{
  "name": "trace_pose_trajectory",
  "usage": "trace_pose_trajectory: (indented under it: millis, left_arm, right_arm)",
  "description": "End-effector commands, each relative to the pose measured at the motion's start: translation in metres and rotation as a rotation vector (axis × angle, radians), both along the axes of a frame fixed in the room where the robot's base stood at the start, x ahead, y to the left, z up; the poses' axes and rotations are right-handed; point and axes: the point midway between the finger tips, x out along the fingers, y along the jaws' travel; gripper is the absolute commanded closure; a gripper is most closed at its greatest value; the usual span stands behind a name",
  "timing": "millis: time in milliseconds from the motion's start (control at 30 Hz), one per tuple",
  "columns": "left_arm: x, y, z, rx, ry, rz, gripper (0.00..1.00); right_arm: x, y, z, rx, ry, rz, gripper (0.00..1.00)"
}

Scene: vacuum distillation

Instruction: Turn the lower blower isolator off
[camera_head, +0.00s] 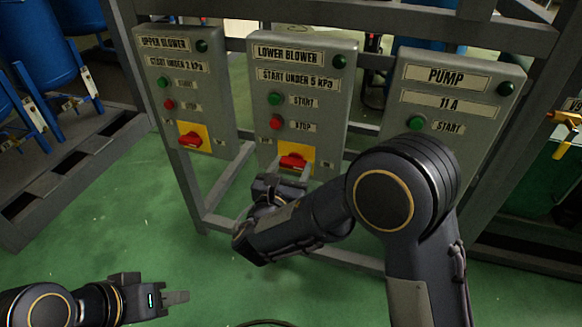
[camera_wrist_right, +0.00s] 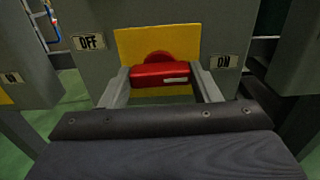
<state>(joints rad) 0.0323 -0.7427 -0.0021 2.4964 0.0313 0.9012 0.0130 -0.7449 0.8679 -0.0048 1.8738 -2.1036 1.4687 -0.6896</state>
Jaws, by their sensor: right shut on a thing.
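The lower blower isolator is a red handle (camera_head: 293,162) on a yellow plate (camera_head: 308,150) at the bottom of the grey LOWER BLOWER panel (camera_head: 330,101). My right gripper (camera_head: 289,174) is at this handle. In the right wrist view the red handle (camera_wrist_right: 160,75) lies about level between the two fingers, and my right gripper (camera_wrist_right: 160,82) is shut on it. An OFF label (camera_wrist_right: 89,42) is left of the yellow plate and an ON label (camera_wrist_right: 224,62) is right of it. My left gripper (camera_head: 175,298) is low at the left, away from the panels; its finger gap is unclear.
The UPPER BLOWER panel (camera_head: 215,110) with its own red isolator (camera_head: 190,140) stands to the left. The PUMP panel (camera_head: 480,115) stands to the right, partly behind my right arm. A grey frame (camera_head: 215,222) carries the panels. Green floor (camera_head: 120,220) is clear at the left.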

Motion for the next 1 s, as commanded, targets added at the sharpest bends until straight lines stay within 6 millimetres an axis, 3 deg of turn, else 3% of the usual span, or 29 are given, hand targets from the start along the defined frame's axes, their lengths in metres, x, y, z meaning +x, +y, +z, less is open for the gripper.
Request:
trace_pose_trajectory:
  millis: [367, 1000]
  left_arm:
    - [0.000, 0.000, 0.038, 0.000, 0.000, 0.000, 0.64]
    - [0.000, 0.000, 0.128, 0.000, 0.000, 0.000, 0.64]
  right_arm:
    - [-0.001, 0.001, 0.005, -0.199, 0.066, 0.002, 0.66]
    - [-0.001, 0.000, 0.006, -0.775, 0.252, 0.001, 0.66]
